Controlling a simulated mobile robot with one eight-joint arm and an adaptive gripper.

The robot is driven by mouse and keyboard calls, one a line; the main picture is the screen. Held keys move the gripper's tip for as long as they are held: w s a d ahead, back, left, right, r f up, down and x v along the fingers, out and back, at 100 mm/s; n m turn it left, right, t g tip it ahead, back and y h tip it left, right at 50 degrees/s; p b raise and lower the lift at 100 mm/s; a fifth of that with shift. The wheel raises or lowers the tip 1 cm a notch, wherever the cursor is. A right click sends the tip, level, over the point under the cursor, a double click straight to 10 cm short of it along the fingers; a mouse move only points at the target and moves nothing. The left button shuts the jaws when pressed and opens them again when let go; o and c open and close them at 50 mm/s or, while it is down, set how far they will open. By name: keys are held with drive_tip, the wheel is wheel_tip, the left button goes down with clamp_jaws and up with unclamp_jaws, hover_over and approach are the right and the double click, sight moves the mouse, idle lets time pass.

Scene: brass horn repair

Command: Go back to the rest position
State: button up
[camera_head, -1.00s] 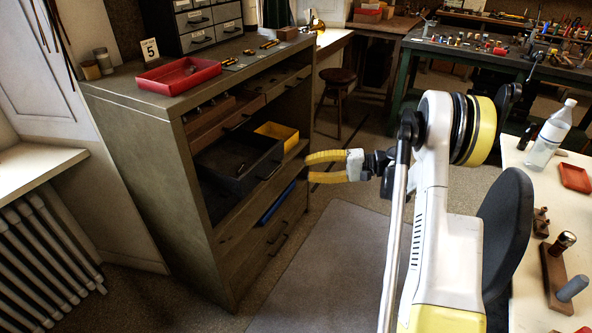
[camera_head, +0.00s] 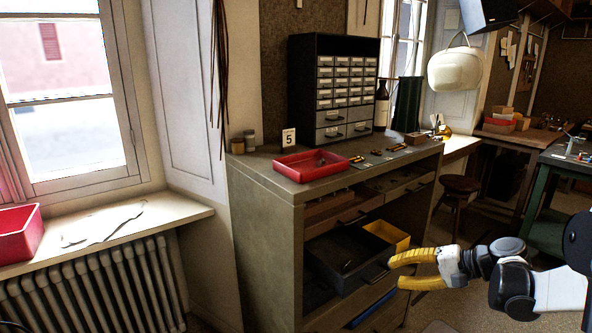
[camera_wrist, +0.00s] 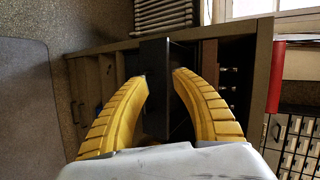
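My gripper (camera_head: 392,271) has two yellow fingers and is in front of the open cabinet.
The cabinet (camera_head: 262,235) bears a red tray (camera_head: 285,165), a number 5 card (camera_head: 289,138) and a small-drawer unit (camera_head: 300,60). A yellow bin (camera_head: 388,234) sits behind the dark drawer. A radiator (camera_head: 95,285) stands at left, a stool (camera_head: 459,186) at right.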

drive_tip(key=s+a+r+n+g+h, duration=0.1)
drive_tip(key=s+a+r+n+h, duration=0.15)
drive_tip(key=s+a, duration=0.4)
drive_tip(key=s+a+r+n+h, duration=0.1)
drive_tip(key=s+a+r+h, duration=0.2)
drive_tip(key=s, duration=0.7)
drive_tip(key=s+f+n+h, duration=0.1)
drive_tip(key=s+h, duration=0.1)
drive_tip(key=s, duration=0.2)
drive_tip(key=s+d+f+n+t+h, duration=0.1)
drive_tip(key=s+n+h, duration=0.1)
drive_tip(key=s, duration=0.3)
drive_tip(key=shift+s+t+h, duration=0.25)
drive_tip(key=shift+t+h, duration=0.05)
drive_tip(key=shift+h, duration=0.05)
